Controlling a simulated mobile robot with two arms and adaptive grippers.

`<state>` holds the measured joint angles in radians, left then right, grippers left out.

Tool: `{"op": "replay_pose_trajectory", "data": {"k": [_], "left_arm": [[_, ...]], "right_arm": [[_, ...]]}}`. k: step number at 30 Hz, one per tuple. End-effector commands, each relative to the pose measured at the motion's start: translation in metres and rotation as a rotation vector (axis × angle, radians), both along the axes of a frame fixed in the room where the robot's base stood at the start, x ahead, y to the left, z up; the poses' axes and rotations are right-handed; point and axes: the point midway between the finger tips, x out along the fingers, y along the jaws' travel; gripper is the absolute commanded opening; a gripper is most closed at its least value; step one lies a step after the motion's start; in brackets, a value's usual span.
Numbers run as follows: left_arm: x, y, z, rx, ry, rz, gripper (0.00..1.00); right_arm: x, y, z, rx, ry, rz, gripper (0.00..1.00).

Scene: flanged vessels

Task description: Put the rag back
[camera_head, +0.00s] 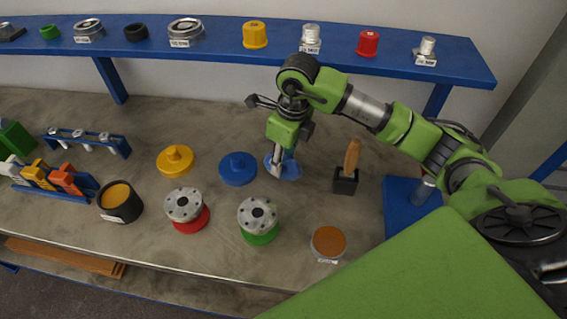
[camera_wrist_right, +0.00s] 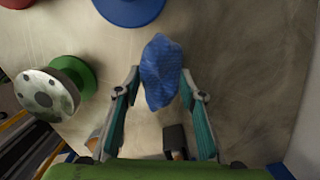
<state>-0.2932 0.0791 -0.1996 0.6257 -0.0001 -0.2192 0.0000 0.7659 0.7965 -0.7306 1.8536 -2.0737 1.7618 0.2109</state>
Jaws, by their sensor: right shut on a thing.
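The blue rag (camera_head: 289,170) is at the fingertips of my right gripper (camera_head: 278,162), over the middle of the bench. In the right wrist view the crumpled rag (camera_wrist_right: 161,70) lies between the two fingers of the right gripper (camera_wrist_right: 160,80). The gripper is shut on it and points down. I cannot tell whether the rag still touches the bench top. My left gripper is not in view.
Flanged vessels on green (camera_head: 258,220) and red (camera_head: 186,208) bases stand nearer the front. A blue shelf (camera_head: 220,52) runs behind.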

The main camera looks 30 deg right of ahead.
Motion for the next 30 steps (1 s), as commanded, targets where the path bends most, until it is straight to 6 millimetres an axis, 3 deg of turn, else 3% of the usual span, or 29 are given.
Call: {"op": "replay_pose_trajectory", "data": {"k": [1,6,17,18,20,30], "left_arm": [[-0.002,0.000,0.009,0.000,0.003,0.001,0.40],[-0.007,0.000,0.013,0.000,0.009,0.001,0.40],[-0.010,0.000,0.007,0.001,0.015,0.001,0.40],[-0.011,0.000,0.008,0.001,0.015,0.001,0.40],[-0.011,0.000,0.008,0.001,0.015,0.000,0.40],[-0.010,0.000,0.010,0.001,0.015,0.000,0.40]], "right_arm": [[-0.003,0.001,-0.006,0.001,0.009,0.002,0.20],[-0.002,0.001,-0.024,0.000,0.004,0.001,0.20],[-0.002,0.001,-0.030,0.000,0.001,0.002,0.20],[-0.002,0.001,-0.029,0.000,0.001,0.002,0.42],[-0.002,0.001,-0.028,0.000,0.001,0.001,0.53],[-0.002,0.001,-0.027,0.001,0.003,0.001,0.53]]}}
